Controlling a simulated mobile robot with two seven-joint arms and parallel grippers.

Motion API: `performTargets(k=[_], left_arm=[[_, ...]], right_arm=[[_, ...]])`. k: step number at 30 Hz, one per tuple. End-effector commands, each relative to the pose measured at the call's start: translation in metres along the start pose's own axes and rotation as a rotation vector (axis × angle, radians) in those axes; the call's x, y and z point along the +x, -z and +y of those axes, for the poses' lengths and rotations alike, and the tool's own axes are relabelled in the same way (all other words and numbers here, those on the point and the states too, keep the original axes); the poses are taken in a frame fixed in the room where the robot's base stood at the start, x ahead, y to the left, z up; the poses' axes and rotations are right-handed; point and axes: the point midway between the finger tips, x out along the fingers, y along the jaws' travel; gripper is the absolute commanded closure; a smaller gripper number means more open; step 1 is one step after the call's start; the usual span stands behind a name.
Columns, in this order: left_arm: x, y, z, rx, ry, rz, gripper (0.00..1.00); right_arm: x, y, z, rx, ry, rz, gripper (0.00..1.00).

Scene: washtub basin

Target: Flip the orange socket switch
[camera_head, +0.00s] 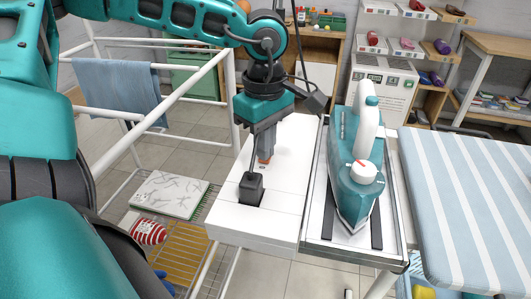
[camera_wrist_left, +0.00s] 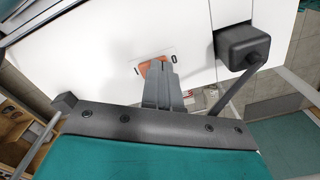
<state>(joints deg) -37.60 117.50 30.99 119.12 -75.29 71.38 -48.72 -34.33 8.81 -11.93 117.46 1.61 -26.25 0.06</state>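The orange socket switch (camera_wrist_left: 156,63) sits in the white top panel (camera_wrist_left: 95,45), partly hidden behind my fingertips in the left wrist view. A bit of orange (camera_head: 264,158) also shows at the fingertips in the head view. My left gripper (camera_head: 265,152) points down at the switch with its two fingers together and nothing visible between them. In the left wrist view the fingertips (camera_wrist_left: 158,64) overlap the switch; I cannot tell whether they touch it. A black plug (camera_head: 251,188) stands on the white panel near the switch. My right gripper is not in view.
A blue striped ironing board (camera_head: 466,205) is further right. A white drying rack (camera_head: 183,95) with a blue towel (camera_head: 122,98) stands left.

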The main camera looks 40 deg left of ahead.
Motion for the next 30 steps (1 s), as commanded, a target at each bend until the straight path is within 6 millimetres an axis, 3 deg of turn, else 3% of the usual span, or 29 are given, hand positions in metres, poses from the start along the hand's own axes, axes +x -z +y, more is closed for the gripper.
performTargets(k=[8, 30], left_arm=[[-0.003, 0.0, 0.0, 0.0, 0.0, 0.0, 1.0], [-0.064, 0.0, 0.0, 0.0, -0.001, 0.0, 1.0]], right_arm=[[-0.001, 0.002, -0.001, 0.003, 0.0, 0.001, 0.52], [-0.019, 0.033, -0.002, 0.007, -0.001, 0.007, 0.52]])
